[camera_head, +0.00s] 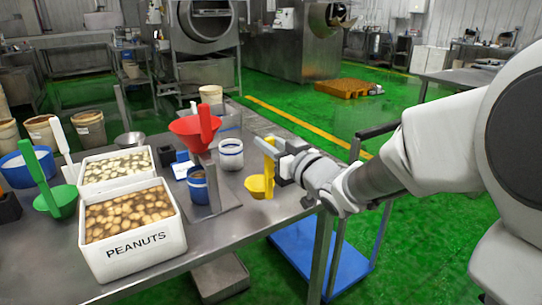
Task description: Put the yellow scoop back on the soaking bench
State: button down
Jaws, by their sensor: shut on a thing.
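The yellow scoop (257,186) is at the right part of the steel bench (240,222), its bowl low and its handle rising to my gripper. My gripper (275,158) comes in from the right and is shut on the scoop's upright handle. The bowl appears just over or on the bench top near its right edge; I cannot tell whether it touches. The fingertips are partly hidden around the handle.
A red funnel (192,133) on a stand, a blue cup (197,186) and a white jar (231,154) stand left of the scoop. Further left are a peanut box (132,248), a second white box (117,165) and a green scoop (57,203). A blue-decked cart (322,262) stands right of the bench.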

aim_at(269, 176)
jog(key=shift+f+b, duration=0.4)
jog(key=shift+f, duration=1)
jog(key=shift+f+b, duration=0.3)
jog(key=c, duration=0.7)
grip_release()
jog(key=shift+r, duration=0.1)
jog(key=shift+o, duration=0.2)
jog(key=shift+r, duration=0.1)
